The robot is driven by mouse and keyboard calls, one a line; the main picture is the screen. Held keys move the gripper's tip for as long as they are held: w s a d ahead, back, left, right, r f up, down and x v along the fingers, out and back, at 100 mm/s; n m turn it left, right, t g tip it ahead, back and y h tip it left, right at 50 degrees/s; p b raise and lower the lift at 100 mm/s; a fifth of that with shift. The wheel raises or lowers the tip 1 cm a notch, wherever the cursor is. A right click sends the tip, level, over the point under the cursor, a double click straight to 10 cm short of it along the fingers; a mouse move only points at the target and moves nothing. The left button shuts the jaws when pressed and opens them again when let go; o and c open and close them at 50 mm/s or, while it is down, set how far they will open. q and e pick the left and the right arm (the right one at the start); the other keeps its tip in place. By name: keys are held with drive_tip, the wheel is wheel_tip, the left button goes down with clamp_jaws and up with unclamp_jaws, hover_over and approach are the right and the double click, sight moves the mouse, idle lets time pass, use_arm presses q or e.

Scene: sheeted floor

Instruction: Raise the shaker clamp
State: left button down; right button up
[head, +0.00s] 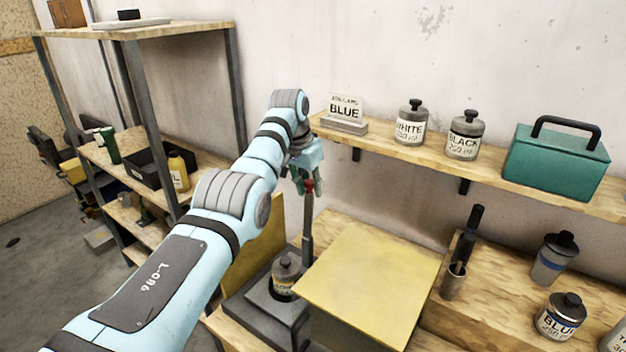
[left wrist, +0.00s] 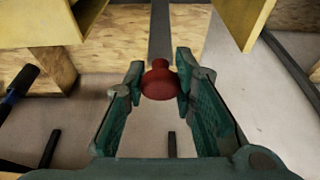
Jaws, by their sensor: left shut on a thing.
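The shaker clamp's red knob (left wrist: 160,80) is between the fingers of my left gripper (left wrist: 160,84) in the left wrist view. The fingers are closed on it. In the head view my left gripper (head: 308,184) is at the top of the clamp's upright dark post (head: 307,228), with a bit of the red knob (head: 309,186) showing. The shaker (head: 262,300) is a dark grey base below, with a grey-lidded can (head: 286,275) on it beside the post. My right gripper is not in view.
The wall shelf (head: 490,172) behind holds white and black paint cans, a BLUE sign (head: 344,110) and a teal toolbox (head: 556,165). More cans (head: 560,316) stand on the bench at right. A shelving rack (head: 140,90) is at left.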

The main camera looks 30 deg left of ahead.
use_arm(q)
drive_tip(key=shift+w+a+r, duration=0.1)
drive_tip(key=shift+w+a, duration=0.05)
drive_tip(key=shift+r, duration=0.1)
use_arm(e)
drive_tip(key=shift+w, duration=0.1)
use_arm(q)
drive_tip(key=c, duration=1.3)
unclamp_jaws()
drive_tip(key=shift+w, duration=0.1)
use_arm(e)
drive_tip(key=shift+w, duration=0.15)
use_arm(q)
drive_tip(key=v, duration=1.1)
drive_tip(key=shift+r, duration=0.4)
drive_tip(key=shift+w, duration=0.1)
